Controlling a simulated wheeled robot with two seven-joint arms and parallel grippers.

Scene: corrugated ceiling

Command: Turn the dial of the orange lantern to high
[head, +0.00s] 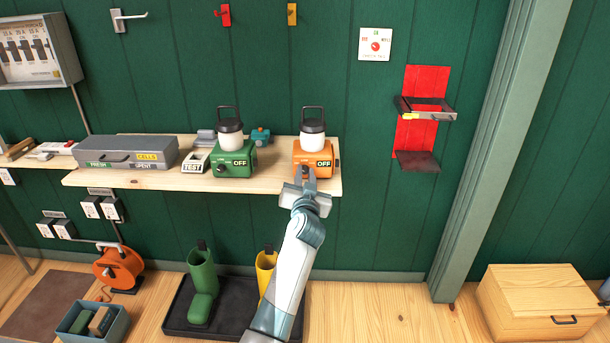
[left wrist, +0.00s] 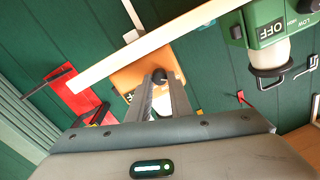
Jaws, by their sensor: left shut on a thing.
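The orange lantern (head: 322,157) stands upright at the right end of the wooden shelf, with a white globe, a dark top handle and a sign reading OFF. My left gripper (head: 306,176) is at the lower left of its front face. In the left wrist view the two fingers (left wrist: 160,82) are shut on the dark dial (left wrist: 159,75) on the front of the orange lantern (left wrist: 132,73). The dial's pointer is hidden by the fingers. My right gripper is not in view.
A green lantern (head: 236,160), also reading OFF, stands left on the same shelf (head: 110,178). A TEST block (head: 195,162) and a grey cells box (head: 128,152) are further left. A red wall bracket (head: 418,140) hangs to the right. Boots (head: 201,285) stand below.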

